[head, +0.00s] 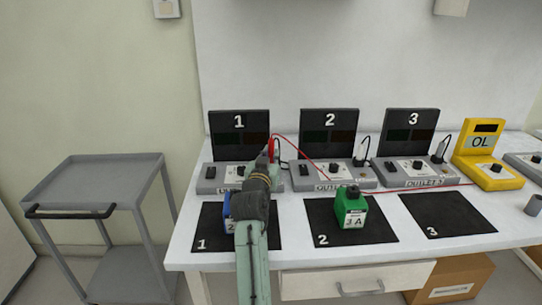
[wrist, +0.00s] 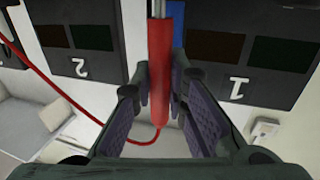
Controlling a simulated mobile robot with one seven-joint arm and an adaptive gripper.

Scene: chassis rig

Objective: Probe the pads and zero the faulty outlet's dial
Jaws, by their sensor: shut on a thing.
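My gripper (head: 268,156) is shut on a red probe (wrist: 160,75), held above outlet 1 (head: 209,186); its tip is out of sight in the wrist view. A red lead runs from it to the yellow meter (head: 478,148), which reads OL. Outlet 2 (head: 301,183) and outlet 3 (head: 447,180) stand to the right, each with a dial on top. Dial 2 (head: 333,168) and dial 3 (head: 417,165) show; my arm hides part of outlet 1. Black panels 1 (head: 225,123), 2 (head: 329,120) and 3 (head: 412,120) stand behind, their windows dark.
A blue block (head: 228,209) on mat 1 (head: 211,238) is partly behind my arm. A green block (head: 350,210) marked 3 A stands on mat 2 (head: 321,236). Mat 3 (head: 447,216) is bare. A grey cart (head: 95,175) stands at left.

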